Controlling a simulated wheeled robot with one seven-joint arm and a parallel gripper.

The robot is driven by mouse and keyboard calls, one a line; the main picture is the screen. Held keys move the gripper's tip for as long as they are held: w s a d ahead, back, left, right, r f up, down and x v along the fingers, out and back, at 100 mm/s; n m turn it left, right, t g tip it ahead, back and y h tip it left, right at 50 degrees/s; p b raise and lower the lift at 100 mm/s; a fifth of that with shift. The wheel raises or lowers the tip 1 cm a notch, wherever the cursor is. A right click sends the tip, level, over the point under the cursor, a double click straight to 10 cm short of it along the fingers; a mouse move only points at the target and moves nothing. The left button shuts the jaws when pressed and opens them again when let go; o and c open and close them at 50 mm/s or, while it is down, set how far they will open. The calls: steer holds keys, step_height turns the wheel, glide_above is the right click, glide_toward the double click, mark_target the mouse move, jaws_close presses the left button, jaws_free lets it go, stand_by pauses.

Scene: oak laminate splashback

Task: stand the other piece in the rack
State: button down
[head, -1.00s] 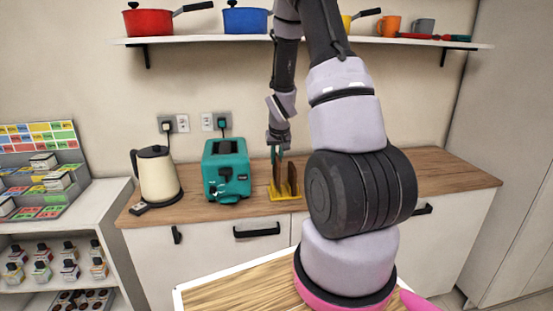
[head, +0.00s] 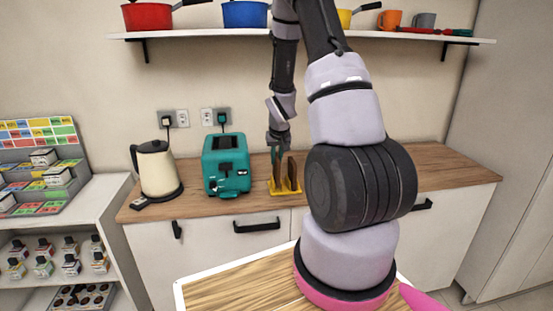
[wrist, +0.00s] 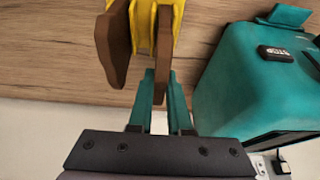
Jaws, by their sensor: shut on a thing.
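The yellow rack (head: 286,192) stands on the wooden counter to the right of the teal toaster. One brown toast-like slice (head: 292,170) stands upright in it, on the right in the head view; it shows large at the left in the wrist view (wrist: 113,45). My gripper (head: 277,152) points down over the rack's left part. Its teal fingers (wrist: 162,100) are closed on the second brown slice (wrist: 164,50), which is upright and in line with the rack's yellow dividers (wrist: 144,22). Whether its lower edge rests on the rack's base is hidden.
The teal toaster (head: 226,165) is close to the left of the rack, and a cream kettle (head: 157,170) stands beyond it. A shelf (head: 200,35) with pots and mugs hangs above. Counter to the right is partly hidden by my arm.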

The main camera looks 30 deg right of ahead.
steer(key=shift+f, duration=0.1)
steer(key=shift+f, duration=0.8)
steer(key=c, duration=0.8)
jaws_free()
steer(key=shift+r, duration=0.1)
steer(key=shift+r, duration=3.45)
